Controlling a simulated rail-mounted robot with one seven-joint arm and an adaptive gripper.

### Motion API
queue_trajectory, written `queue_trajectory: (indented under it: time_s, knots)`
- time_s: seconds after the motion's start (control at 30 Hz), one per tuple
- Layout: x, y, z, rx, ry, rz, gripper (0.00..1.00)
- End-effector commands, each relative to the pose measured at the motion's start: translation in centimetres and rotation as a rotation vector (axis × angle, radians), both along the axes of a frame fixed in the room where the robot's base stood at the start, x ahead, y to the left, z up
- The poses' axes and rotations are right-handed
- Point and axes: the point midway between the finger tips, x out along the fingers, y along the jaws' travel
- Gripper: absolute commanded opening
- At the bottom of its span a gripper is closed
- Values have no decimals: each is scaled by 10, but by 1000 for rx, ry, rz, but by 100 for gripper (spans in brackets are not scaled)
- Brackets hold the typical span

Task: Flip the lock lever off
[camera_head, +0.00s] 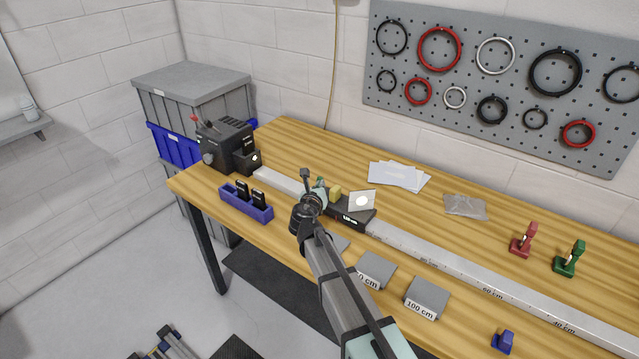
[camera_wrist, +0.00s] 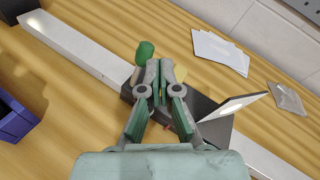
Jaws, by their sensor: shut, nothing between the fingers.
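A black carriage (camera_head: 350,216) sits on the grey metal rail (camera_head: 440,256) and carries a tilted pale plate (camera_head: 362,201) with a bright round spot. The carriage (camera_wrist: 212,132) and plate (camera_wrist: 232,107) also show in the wrist view. A green knob-like part (camera_wrist: 145,52) and a yellow part (camera_wrist: 180,73) show near the carriage's far side; I cannot tell which is the lock lever. My gripper (camera_wrist: 160,64) is shut and empty, over the carriage's left end, with its tips close beside the green part. Whether they touch is unclear. My fingers hide part of the carriage.
A black lamp-like box (camera_head: 228,146) stands at the rail's left end. A blue holder (camera_head: 245,203) with black pieces is in front. Grey distance blocks (camera_head: 427,297) lie before the rail. Papers (camera_head: 398,175) lie behind it. Red (camera_head: 524,240) and green (camera_head: 569,260) pieces stand right.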

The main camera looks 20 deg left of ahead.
Motion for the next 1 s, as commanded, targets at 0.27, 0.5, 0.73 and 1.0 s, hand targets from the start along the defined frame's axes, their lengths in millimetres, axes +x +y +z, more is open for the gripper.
queue_trajectory:
  time_s: [0.27, 0.5, 0.73, 1.0]
  knots:
    - [-29, -15, 48, 5, -3, 0, 0]
    - [-41, -22, 72, 2, -2, 0, 0]
    - [-44, -23, 77, 1, -2, 0, 0]
    - [-43, -23, 77, 1, -2, 0, 0]
